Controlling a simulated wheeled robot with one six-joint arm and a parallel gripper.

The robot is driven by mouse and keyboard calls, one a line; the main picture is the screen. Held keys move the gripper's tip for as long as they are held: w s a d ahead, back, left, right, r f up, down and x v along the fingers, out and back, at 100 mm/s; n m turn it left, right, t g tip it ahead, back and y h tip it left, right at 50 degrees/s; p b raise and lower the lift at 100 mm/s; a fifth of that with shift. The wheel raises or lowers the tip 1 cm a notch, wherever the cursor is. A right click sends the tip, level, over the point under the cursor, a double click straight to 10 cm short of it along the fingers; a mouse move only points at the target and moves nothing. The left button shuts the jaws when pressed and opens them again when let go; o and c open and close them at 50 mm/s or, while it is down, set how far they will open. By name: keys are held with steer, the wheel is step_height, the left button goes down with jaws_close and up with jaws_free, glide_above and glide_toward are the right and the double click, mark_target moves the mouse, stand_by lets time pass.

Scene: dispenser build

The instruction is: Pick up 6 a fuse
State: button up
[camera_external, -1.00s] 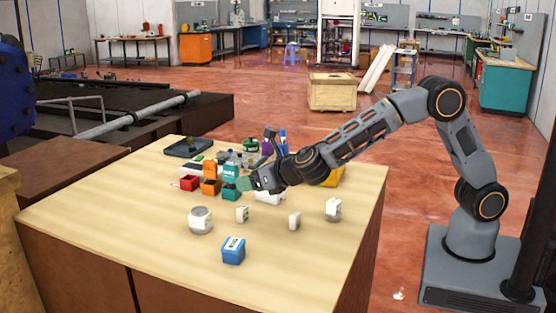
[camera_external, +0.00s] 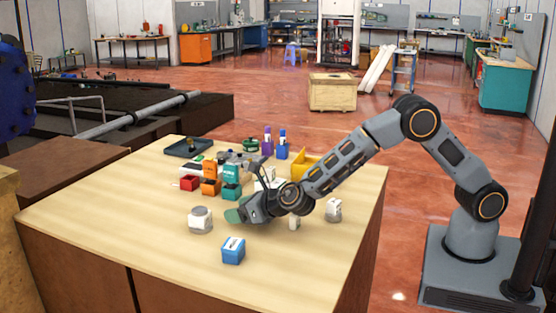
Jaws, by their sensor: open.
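My gripper (camera_external: 238,213) is low over the middle of the table, with its green fingertip pointing left. It is open, and no held thing shows. The arm hides the spot where a small white block stood, so I cannot tell whether the jaws are around that block. Another small white block (camera_external: 294,222) stands just right of my gripper, and a white piece (camera_external: 333,210) stands further right. I cannot tell which thing is a fuse at this size.
A grey-and-white round jar (camera_external: 200,221) is left of the gripper, and a blue box (camera_external: 233,251) is in front. The table's (camera_external: 120,235) front left is clear.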

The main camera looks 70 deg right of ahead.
steer(key=c, duration=1)
